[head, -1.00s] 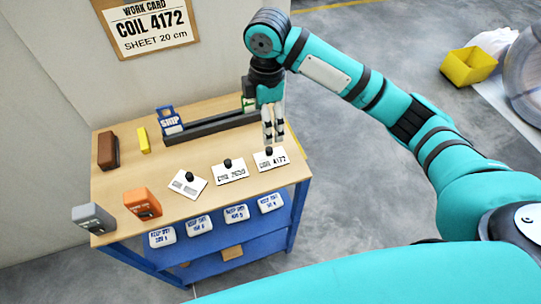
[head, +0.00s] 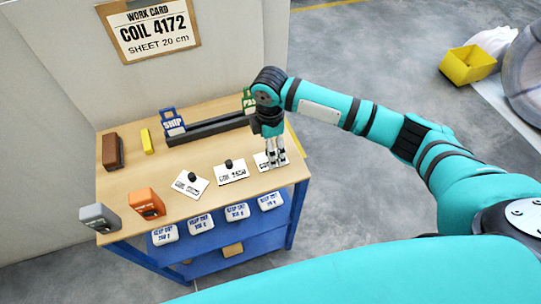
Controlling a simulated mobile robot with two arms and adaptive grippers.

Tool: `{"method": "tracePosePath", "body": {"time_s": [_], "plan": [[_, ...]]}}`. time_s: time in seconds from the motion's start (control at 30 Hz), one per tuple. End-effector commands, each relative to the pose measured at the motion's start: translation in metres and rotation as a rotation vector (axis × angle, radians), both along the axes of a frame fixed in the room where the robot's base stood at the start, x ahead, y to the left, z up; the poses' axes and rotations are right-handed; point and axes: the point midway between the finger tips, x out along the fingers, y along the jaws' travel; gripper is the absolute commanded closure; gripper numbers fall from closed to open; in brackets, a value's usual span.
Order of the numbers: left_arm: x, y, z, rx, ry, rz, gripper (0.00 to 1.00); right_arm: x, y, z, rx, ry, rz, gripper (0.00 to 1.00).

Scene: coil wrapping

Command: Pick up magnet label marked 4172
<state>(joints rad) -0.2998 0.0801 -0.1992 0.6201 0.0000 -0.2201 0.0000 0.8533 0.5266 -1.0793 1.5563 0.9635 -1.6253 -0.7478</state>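The magnet label marked 4172 (head: 262,162) is a white card on the wooden table top, at its front right. In the head view my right gripper (head: 276,164) points down onto it and covers most of its print and its black knob. The fingertips are down at the card, slightly apart. Whether they grip the knob is hidden. A second label with a black knob (head: 231,174) lies to its left, and a third, tilted one (head: 191,185) lies further left. My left gripper is not in view.
A work card reading COIL 4172 (head: 150,32) hangs on the wall. A dark rail with a blue SHIP sign (head: 173,122) stands behind the labels. Orange (head: 146,203) and grey (head: 99,217) devices sit at the front left.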

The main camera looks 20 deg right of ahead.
Motion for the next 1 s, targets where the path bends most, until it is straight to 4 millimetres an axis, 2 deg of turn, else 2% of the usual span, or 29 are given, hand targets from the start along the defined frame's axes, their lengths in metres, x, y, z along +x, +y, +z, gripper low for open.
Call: {"method": "tracePosePath", "body": {"time_s": [0.13, 0.3, 0.57, 1.0], "plan": [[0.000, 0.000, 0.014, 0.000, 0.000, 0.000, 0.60, -0.002, -0.004, -0.020, -0.002, 0.005, -0.001, 0.13], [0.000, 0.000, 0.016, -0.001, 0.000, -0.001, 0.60, -0.001, -0.004, -0.042, -0.001, 0.003, 0.000, 0.13], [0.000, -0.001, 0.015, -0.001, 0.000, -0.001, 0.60, -0.001, -0.004, -0.045, -0.001, 0.001, 0.001, 0.13], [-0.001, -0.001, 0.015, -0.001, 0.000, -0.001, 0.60, -0.001, -0.004, -0.045, -0.001, 0.001, 0.001, 0.70]]}}
